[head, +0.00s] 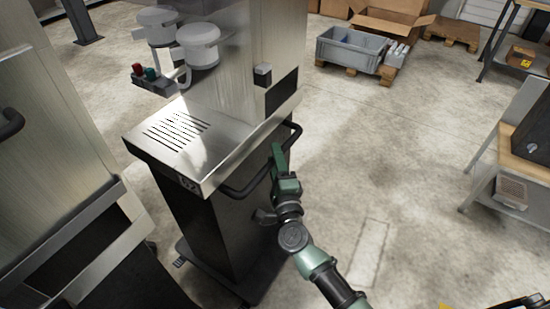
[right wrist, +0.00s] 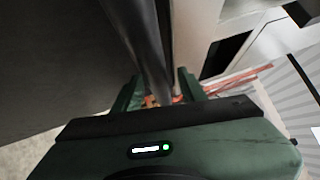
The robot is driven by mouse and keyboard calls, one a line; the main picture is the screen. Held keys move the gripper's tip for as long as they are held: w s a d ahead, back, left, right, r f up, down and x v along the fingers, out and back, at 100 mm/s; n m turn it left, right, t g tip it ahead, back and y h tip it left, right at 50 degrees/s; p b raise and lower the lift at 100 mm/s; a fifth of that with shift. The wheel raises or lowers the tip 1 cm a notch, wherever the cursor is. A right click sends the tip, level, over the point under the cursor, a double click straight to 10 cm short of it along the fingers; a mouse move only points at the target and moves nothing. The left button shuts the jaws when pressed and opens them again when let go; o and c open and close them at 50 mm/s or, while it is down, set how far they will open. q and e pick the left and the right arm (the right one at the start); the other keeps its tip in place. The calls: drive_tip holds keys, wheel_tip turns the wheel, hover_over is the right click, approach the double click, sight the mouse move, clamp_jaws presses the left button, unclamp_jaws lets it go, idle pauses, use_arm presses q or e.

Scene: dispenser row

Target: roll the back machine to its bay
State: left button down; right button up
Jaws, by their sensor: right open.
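A steel dispenser machine (head: 215,225) on a low wheeled base stands in the middle of the head view, with a slotted tray, two pale round canisters and red and green knobs. A dark bar handle (head: 238,190) wraps around its front and right side. My right gripper (head: 280,162) is at the right-hand stretch of this handle. In the right wrist view the bar (right wrist: 150,50) runs between the two green fingers (right wrist: 160,92), which are open; whether either finger touches it I cannot tell. My left gripper is not in view.
Another steel machine (head: 50,150) with a dark handle stands close on the left. A grey crate (head: 345,52) on a pallet and an open cardboard box (head: 390,20) are at the back. A workbench (head: 515,165) stands at the right. The concrete floor between is clear.

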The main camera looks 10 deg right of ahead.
clamp_jaws()
drive_tip(key=shift+f, duration=0.15)
idle(1.2)
